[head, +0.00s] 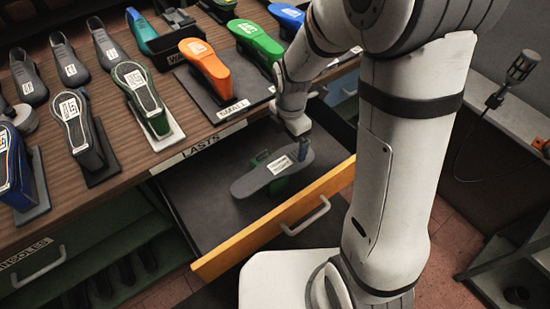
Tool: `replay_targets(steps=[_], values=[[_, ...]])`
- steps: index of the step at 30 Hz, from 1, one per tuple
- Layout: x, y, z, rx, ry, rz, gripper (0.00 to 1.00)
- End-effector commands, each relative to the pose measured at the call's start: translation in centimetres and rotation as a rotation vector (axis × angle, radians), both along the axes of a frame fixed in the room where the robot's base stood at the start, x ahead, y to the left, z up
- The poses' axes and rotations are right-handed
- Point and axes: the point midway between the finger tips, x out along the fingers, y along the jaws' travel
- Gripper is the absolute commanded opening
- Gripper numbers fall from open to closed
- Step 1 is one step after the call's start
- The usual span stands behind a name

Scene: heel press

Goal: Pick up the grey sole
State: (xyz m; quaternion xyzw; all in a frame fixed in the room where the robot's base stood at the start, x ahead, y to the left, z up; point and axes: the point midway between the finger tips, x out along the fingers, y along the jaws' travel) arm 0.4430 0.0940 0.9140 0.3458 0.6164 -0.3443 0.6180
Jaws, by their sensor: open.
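The grey sole (262,178) lies in the open drawer, with a white label on its top. A green object (279,188) shows partly beneath it; most of that object is hidden by the sole. My gripper (303,150) is over the drawer at the sole's far right end, pointing down. It is open, with nothing visibly held. Its fingers are small here, and I cannot tell whether they touch the sole or are around its end.
The open drawer (255,246) has an orange front and a metal handle. Above it, the wooden bench (120,165) carries several lasts, including an orange one (204,66) and a green one (256,43) on a grey mat. A shelf stands at the right.

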Motion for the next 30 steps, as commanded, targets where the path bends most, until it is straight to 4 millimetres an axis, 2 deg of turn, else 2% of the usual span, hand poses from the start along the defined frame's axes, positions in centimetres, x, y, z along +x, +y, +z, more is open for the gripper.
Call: replay_targets(steps=[11, 19, 23, 30], values=[[0.0, 0.2, -3.8, -0.002, 0.007, 0.041, 1.0], [0.1, 0.1, -7.3, -0.002, 0.006, 0.041, 1.0], [0.1, 0.2, -8.1, -0.001, 0.004, 0.04, 1.0], [0.1, 0.2, -8.1, -0.001, 0.003, 0.041, 1.0]])
